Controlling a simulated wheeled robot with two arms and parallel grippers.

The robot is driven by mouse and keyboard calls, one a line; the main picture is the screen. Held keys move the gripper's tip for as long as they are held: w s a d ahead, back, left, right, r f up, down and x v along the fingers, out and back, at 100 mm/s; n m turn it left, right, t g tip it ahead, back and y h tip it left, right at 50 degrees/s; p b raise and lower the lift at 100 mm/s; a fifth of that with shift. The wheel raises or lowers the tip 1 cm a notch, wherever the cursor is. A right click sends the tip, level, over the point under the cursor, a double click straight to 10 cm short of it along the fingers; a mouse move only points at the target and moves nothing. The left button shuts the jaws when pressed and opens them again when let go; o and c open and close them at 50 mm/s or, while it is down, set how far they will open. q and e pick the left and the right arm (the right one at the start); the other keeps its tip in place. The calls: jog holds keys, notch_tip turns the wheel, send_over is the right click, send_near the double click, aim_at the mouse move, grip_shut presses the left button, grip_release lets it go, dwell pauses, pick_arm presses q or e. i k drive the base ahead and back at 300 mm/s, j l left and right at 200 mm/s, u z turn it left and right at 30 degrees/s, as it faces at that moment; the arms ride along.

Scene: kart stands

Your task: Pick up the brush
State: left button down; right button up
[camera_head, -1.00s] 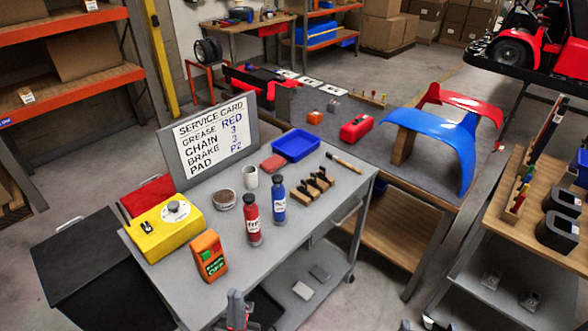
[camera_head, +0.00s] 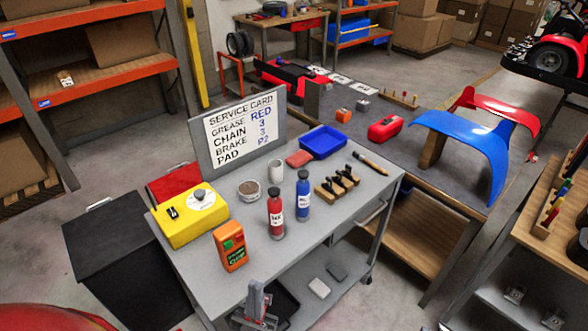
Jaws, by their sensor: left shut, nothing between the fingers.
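The brush (camera_head: 371,163), with a dark end and a light wooden handle end, lies on the grey cart top (camera_head: 300,240) near its far right corner. My left gripper (camera_head: 257,291) shows at the bottom of the view, in front of the cart's near edge. It is shut and empty, well apart from the brush. My right gripper is not in view.
A black bin (camera_head: 120,262) stands left. A workbench adjoins behind right.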

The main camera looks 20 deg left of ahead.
aim_at(360, 157)
jog(key=i+l+u, duration=0.1)
jog(key=u, duration=0.6)
jog(key=i+l+u, duration=0.2)
jog(key=l, duration=0.4)
jog(key=l+u, duration=0.2)
jog(key=l, duration=0.45)
jog(key=i+l+u, duration=0.2)
jog(key=l, duration=0.45)
jog(key=k, duration=0.05)
